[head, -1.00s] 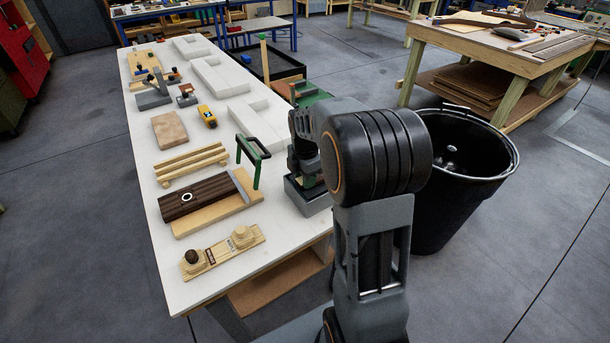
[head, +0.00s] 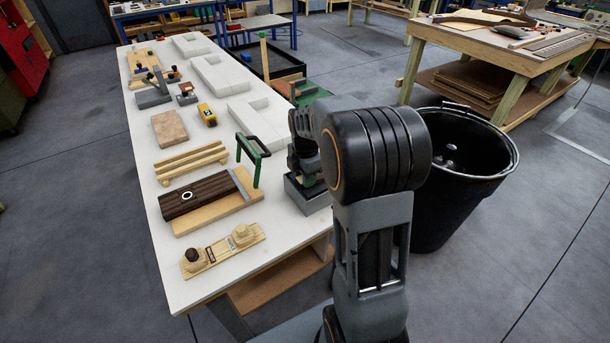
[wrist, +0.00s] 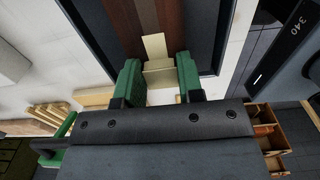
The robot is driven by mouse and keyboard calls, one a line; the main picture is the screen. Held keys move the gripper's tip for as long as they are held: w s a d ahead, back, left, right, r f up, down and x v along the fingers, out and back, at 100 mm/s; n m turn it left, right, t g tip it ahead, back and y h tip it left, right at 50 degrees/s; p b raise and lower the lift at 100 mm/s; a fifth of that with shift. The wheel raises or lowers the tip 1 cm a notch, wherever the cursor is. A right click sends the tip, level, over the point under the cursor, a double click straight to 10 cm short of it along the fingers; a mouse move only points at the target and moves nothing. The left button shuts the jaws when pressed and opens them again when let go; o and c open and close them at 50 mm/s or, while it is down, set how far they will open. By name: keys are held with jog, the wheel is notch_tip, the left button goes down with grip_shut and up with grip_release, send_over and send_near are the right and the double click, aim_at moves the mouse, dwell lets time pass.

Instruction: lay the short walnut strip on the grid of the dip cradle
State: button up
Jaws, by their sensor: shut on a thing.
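My gripper (wrist: 158,78) shows in the wrist view with its two green fingers closed on a small pale piece (wrist: 154,46). I cannot tell whether this piece is part of the short walnut strip. Just beyond it, several brown strips (wrist: 145,15) lie side by side inside a dark-rimmed box. In the head view the gripper is mostly hidden behind my arm, over a grey box (head: 304,196) at the table's right edge. A green-handled frame (head: 253,158) stands to its left. I cannot make out the grid of the dip cradle for certain.
The white table (head: 180,289) also holds a dark ribbed piece (head: 195,196) on a pale board, a pale slatted rack (head: 190,163), a wooden hand plane (head: 222,250) and white angled blocks (head: 220,74). A black bin (head: 447,215) stands on the floor to the right.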

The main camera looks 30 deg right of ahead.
jog(key=o, duration=1.1)
notch_tip(320, 180, up, 14)
jog(key=shift+f+p, duration=0.15)
jog(key=shift+p, duration=0.15)
